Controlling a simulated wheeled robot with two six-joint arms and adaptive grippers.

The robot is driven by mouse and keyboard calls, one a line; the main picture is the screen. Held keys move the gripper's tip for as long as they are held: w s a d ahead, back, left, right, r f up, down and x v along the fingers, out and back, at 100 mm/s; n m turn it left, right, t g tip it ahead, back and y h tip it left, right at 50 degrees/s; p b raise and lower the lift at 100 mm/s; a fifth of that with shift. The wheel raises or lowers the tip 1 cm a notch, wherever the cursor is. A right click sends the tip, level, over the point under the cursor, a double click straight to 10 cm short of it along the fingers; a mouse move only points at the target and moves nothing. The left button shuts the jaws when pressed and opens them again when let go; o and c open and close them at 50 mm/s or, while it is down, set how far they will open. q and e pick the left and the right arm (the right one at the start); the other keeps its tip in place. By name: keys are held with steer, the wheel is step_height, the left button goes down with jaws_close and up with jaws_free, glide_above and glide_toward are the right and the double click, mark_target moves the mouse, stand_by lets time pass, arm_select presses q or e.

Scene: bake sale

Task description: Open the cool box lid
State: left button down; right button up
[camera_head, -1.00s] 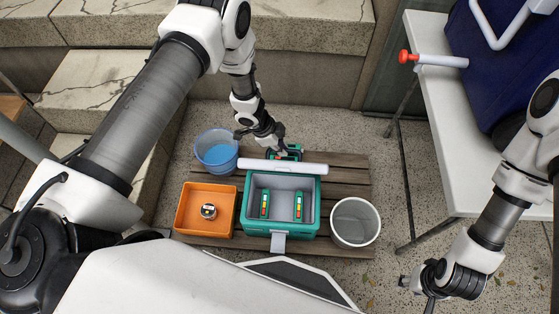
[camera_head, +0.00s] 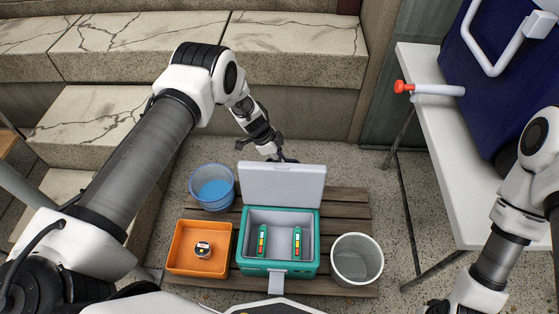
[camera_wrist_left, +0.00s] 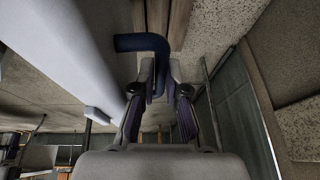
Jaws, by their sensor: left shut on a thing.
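The cool box (camera_head: 277,272) is teal with a grey inside and stands on a wooden pallet. Its lid (camera_head: 283,184) is raised at the back edge, with the pale inner face toward me. Two green packs with coloured labels (camera_head: 262,241) (camera_head: 297,243) stand inside. My left gripper (camera_head: 281,158) is behind the lid's top edge, its fingertips partly hidden by the lid. In the left wrist view the gripper (camera_wrist_left: 160,88) is shut on a dark bent handle (camera_wrist_left: 140,42). My right arm is at the lower right, its gripper out of the picture.
An orange bin (camera_head: 184,262) with a small round item (camera_head: 203,250) is left of the box. A blue bucket (camera_head: 196,180) stands behind it. A pale bucket (camera_head: 357,258) is on the right. A white table (camera_head: 440,150) with a navy cooler (camera_head: 490,85) is further right.

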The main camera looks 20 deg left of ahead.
arm_select(q)
steer(key=c, duration=1.2)
jaws_free()
steer(key=shift+r, duration=0.1)
steer(key=v, duration=1.2)
